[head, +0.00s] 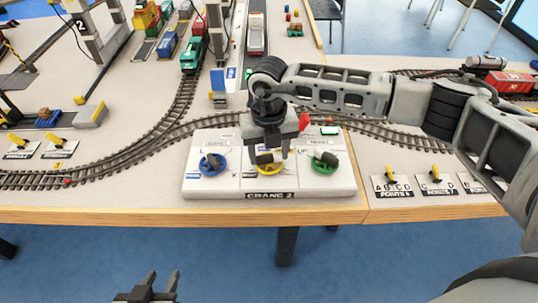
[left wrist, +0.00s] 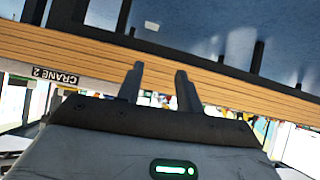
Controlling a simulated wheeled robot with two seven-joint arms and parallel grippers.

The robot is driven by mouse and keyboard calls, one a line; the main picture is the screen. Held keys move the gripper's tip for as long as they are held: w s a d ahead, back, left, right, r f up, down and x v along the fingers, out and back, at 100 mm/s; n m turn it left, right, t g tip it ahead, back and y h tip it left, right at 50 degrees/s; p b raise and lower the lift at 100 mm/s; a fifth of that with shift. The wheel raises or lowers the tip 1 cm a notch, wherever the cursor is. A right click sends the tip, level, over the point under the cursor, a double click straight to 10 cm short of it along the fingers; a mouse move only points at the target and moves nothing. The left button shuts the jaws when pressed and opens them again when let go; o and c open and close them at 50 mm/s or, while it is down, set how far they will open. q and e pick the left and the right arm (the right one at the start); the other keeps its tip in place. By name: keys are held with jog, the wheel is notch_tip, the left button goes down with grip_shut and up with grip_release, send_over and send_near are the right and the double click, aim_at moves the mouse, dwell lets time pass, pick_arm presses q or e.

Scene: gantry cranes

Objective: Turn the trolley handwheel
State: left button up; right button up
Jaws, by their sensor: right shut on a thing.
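The crane 2 control panel (head: 270,195) is a white box at the table's front edge. It carries a blue handwheel (head: 213,164) on the left, a yellow handwheel (head: 265,169) in the middle and a green handwheel (head: 324,161) on the right. Their labels are too small or too covered to read surely. My right gripper (head: 271,153) points down over the yellow handwheel, shut on it and hiding much of it. My left gripper (head: 160,284) is low in front of the table, open and empty; its two parted fingers also show in the left wrist view (left wrist: 160,88).
Curved track (head: 130,157) runs behind the panel. Points levers stand left (head: 58,149) and right (head: 392,184) of it. A green train (head: 190,58) and a gantry crane (head: 100,40) are further back. Floor in front of the table is clear.

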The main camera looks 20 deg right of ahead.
jog(key=shift+f+n+b, duration=0.1)
jog(key=shift+n+b, duration=0.5)
jog(key=shift+n, duration=0.4)
jog(key=shift+w+n+b, duration=0.1)
jog(key=shift+n+b, duration=0.55)
jog(key=shift+n, duration=0.25)
jog(key=n+b, duration=0.2)
jog(key=n, duration=0.1)
jog(key=shift+n, duration=0.3)
pick_arm(q)
jog(key=shift+w+d+f+n+t+h+b, duration=0.15)
jog(key=shift+d+f+b, duration=0.15)
jog(key=shift+f, duration=0.2)
jog(key=shift+w+d+f+n+t+h+b, duration=0.15)
jog(key=shift+d+f+b, duration=0.15)
jog(key=shift+f, duration=0.2)
pick_arm(e)
jog(key=shift+n, duration=0.5)
pick_arm(q)
jog(key=shift+a, duration=0.1)
pick_arm(e)
jog(key=shift+r, duration=0.2)
pick_arm(q)
jog(key=shift+s, duration=0.1)
pick_arm(e)
jog(key=o, duration=1)
jog(key=shift+r, duration=0.1)
